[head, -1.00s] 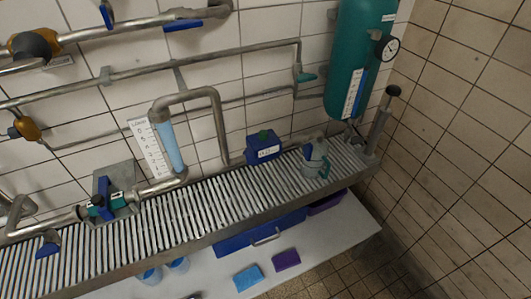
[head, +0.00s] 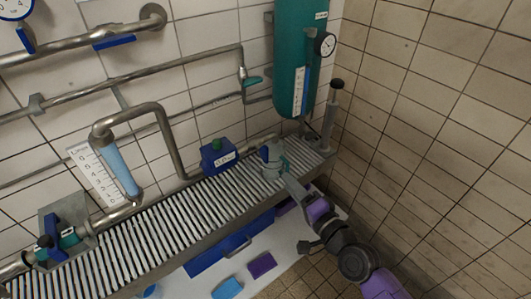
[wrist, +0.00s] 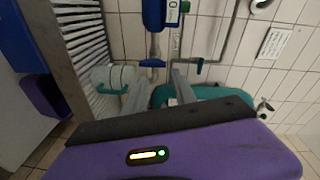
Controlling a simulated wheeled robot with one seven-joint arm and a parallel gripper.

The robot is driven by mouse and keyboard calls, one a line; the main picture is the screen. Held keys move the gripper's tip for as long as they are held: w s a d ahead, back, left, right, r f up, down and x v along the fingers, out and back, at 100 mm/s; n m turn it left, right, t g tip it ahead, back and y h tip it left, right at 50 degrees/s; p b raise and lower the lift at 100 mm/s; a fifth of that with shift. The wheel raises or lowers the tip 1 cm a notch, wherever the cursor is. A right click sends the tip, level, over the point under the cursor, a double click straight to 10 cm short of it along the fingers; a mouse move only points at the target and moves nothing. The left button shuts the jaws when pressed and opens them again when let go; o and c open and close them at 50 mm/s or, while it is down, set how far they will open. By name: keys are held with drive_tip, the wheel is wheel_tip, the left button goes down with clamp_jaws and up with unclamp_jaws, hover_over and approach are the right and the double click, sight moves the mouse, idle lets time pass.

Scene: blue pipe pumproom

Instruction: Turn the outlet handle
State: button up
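A small blue handle (wrist: 152,62) sits on the grey pipe fitting between the blue box and the teal tank in the wrist view. I cannot read a label that marks it as the outlet handle. My gripper (wrist: 159,78) is open, its two grey fingers spread below this handle, with nothing visible between them. The head view does not show whether the fingers touch anything.
The blue box (head: 218,155) stands left of my gripper and the teal tank (head: 300,50) behind it. A grey hand pump (head: 330,115) stands at the right end. Another valve (head: 65,238) is at the lower left. The tiled wall closes the right side.

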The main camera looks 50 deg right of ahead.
sight(268, 154)
drive_tip(key=w+d+m, duration=0.2)
drive_tip(key=m, duration=0.4)
drive_tip(key=w+d+f+m+y, duration=0.1)
drive_tip(key=w+m, duration=0.2)
drive_tip(key=m, duration=0.4)
drive_tip(key=w+d+m+t+y, duration=0.1)
drive_tip(key=w+d+m, duration=0.1)
drive_tip(key=m, duration=0.4)
drive_tip(key=shift+w+d+f+m, duration=0.3)
drive_tip(key=shift+w+m, duration=0.1)
drive_tip(key=shift+w, duration=0.1)
drive_tip(key=shift+p+x, duration=0.5)
drive_tip(key=shift+x, duration=2.9)
clamp_jaws()
